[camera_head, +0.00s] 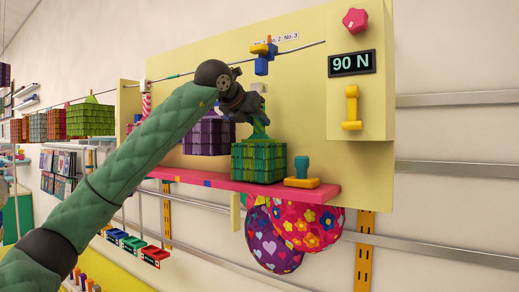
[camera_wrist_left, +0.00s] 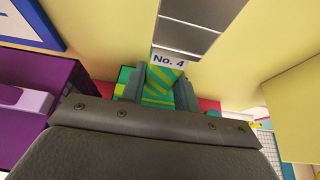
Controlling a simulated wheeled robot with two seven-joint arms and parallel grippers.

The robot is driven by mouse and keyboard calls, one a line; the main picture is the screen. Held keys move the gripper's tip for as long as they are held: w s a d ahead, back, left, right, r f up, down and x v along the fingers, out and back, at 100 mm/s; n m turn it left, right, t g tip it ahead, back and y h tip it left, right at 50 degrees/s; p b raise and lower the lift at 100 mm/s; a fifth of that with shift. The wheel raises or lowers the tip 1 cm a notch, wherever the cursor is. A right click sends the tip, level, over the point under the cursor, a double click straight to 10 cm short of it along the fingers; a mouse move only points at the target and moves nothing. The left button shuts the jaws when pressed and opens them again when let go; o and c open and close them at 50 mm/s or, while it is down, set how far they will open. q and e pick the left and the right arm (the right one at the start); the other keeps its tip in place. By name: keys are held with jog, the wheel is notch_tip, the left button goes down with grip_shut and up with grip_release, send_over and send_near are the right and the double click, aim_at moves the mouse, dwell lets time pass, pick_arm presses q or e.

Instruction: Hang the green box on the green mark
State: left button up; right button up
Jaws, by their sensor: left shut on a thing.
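The green box (camera_head: 259,162) has dark and bright green stripes and a green tab (camera_head: 261,130) on top. It is upright at the pink shelf (camera_head: 220,187); I cannot tell whether its base touches it. My left gripper (camera_head: 258,101) is directly above, shut on the box's tab. In the left wrist view, the gripper (camera_wrist_left: 161,88) has its fingers on either side of a green striped part (camera_wrist_left: 160,82), below a "No. 4" label (camera_wrist_left: 169,59). A small green patch (camera_head: 172,76) shows at the rail, left of my arm; whether it is the green mark is unclear. My right gripper is not in view.
A purple box (camera_head: 208,135) is close left of the green box, and a blue-yellow stamp-like piece (camera_head: 301,174) close right. A blue and yellow hanger (camera_head: 263,55) sits on the rail above. Several boxes (camera_head: 91,118) are at far left.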

aim_at(257, 120)
pick_arm(q)
jog(key=shift+s+a+r, duration=0.15)
jog(key=shift+s+r, duration=0.05)
jog(key=shift+r, duration=0.3)
jog(key=shift+b+v, duration=0.55)
jog(key=shift+v, duration=0.25)
jog(key=shift+f, duration=0.1)
jog(key=shift+s+a+b, duration=0.35)
jog(key=shift+s+b, duration=0.15)
jog(key=shift+b, duration=0.1)
jog(key=s+a+b, duration=0.1)
jog(key=s, duration=0.1)
jog(key=s+a+b, duration=0.2)
jog(key=shift+s+a, duration=0.15)
jog(key=shift+s, duration=0.15)
